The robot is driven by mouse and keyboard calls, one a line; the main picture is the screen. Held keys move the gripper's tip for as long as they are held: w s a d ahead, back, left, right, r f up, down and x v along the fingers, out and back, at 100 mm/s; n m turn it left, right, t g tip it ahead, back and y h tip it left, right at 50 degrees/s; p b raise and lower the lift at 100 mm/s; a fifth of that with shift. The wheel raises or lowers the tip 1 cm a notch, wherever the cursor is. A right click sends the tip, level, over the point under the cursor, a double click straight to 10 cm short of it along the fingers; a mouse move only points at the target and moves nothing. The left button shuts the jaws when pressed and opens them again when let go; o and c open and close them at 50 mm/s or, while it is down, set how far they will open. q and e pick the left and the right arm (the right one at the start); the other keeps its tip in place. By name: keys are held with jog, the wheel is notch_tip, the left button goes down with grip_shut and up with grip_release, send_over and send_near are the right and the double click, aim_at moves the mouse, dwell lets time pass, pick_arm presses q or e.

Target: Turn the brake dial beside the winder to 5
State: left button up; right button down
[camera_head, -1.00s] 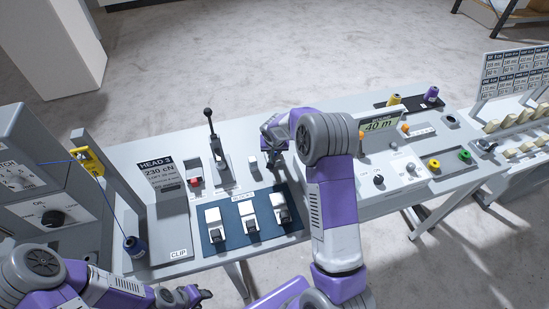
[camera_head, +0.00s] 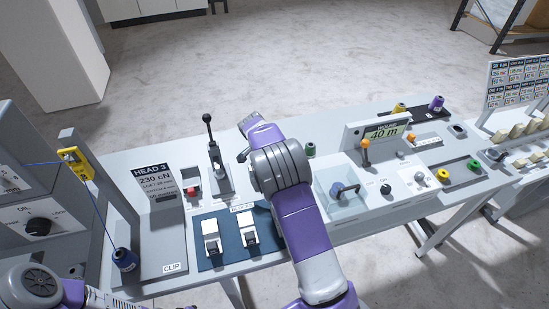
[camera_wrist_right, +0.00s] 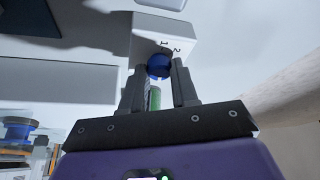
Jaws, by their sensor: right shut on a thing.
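In the right wrist view a round blue dial (camera_wrist_right: 158,66) sits against a pale grey housing (camera_wrist_right: 178,27). The marks 1 and 2 show beside the dial; the rest of its scale and any pointer are hidden or too small to read. My right gripper (camera_wrist_right: 159,72) is shut on the dial, one finger on each side. In the head view my right arm hides the dial and most of that gripper. A clear cover with a blue part inside (camera_head: 339,189) stands right of the arm; I cannot tell if it is the winder. My left gripper is out of view.
A black lever (camera_head: 211,136), a red button (camera_head: 193,191) and the HEAD 3 display (camera_head: 154,182) stand left of my right arm. White blocks on a blue panel (camera_head: 225,262) lie in front. An orange-topped lever (camera_head: 365,150) and the 40 m display (camera_head: 383,132) are at the right.

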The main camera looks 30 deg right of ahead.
jog(key=shift+w+m+g, duration=0.1)
jog(key=shift+m+g, duration=0.2)
jog(key=shift+m, duration=0.6)
jog(key=c, duration=0.9)
grip_release()
jog(key=shift+o, duration=0.2)
jog(key=p+v, duration=0.1)
jog(key=v, duration=0.6)
jog(key=shift+r, duration=0.3)
jog(key=shift+a, duration=0.1)
